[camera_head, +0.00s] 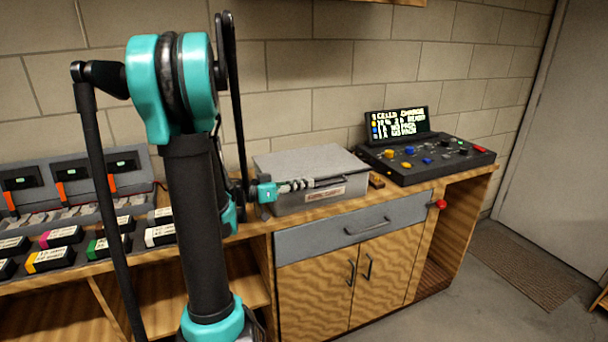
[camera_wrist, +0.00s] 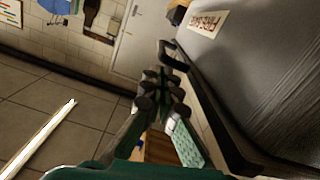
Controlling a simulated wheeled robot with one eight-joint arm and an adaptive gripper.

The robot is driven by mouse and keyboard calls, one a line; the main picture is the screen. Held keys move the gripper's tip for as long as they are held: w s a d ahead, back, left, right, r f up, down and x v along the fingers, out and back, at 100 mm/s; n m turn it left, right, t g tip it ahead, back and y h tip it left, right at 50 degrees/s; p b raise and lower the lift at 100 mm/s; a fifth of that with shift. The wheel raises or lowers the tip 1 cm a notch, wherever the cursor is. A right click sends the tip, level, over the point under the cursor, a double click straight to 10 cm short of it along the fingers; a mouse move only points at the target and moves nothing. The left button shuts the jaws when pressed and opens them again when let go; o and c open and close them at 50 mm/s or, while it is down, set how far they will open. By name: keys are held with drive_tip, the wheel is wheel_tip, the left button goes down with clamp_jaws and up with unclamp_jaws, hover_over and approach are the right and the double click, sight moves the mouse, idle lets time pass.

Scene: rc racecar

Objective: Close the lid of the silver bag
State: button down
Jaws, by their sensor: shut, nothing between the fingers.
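The silver bag (camera_head: 345,190) is a grey box-like case with a pale label on its front, standing on the wooden counter. Its lid (camera_head: 312,160) lies roughly flat over the top; I cannot tell if it is fully down. My gripper (camera_head: 308,184) is shut and empty, in front of the bag's front face, left of the label. In the wrist view, the bag (camera_wrist: 255,70) fills the right side with its label and a black handle at its edge. My gripper's fingers (camera_wrist: 163,80) are together beside it; contact is unclear.
A black control console (camera_head: 430,158) with coloured knobs and a lit screen stands right of the bag. Several labelled packs (camera_head: 62,237) and grey chargers (camera_head: 75,185) lie to the left. A grey drawer (camera_head: 350,228) and wooden cupboard doors (camera_head: 315,290) are below the bag.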

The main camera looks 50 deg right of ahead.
drive_tip(key=shift+f, duration=0.4)
drive_tip(key=shift+a, duration=0.1)
